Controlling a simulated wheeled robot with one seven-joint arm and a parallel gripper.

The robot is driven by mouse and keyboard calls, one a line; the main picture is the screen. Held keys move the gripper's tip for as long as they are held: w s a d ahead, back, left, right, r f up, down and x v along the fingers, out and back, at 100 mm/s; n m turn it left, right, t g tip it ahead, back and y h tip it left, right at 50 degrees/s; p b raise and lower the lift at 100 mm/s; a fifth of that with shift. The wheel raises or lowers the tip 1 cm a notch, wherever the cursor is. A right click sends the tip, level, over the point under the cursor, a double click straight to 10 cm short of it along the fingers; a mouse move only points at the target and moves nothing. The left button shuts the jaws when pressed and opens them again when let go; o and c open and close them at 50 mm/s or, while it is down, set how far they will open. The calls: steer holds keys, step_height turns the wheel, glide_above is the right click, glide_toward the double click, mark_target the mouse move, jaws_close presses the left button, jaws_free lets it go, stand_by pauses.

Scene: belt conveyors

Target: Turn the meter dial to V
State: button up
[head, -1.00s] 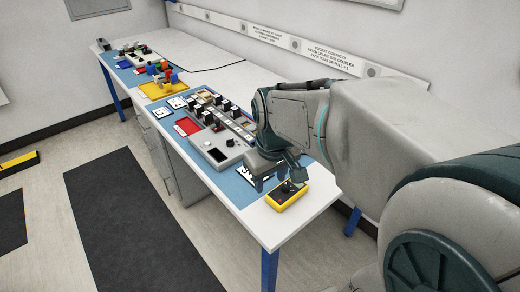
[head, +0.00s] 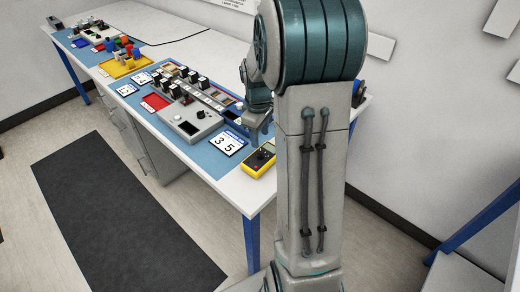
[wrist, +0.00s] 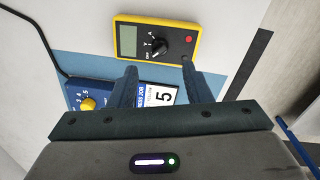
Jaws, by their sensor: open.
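The yellow meter (head: 260,160) lies at the near right end of the bench. In the wrist view the meter (wrist: 132,20) shows a grey display, a red button and a black dial (wrist: 157,47). In the head view my gripper (head: 254,130) is partly hidden, beside the meter.
A card reading 3 and 5 (head: 226,143) lies beside the meter. A blue box with a yellow knob (wrist: 85,98) is left of my fingers. A grey panel (head: 190,121), red tray (head: 155,102) and yellow tray (head: 124,66) stand farther along the bench.

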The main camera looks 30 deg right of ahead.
mark_target(260, 152)
step_height(260, 152, down, 7)
steer(key=shift+w+d+f, duration=0.15)
steer(key=c, duration=1)
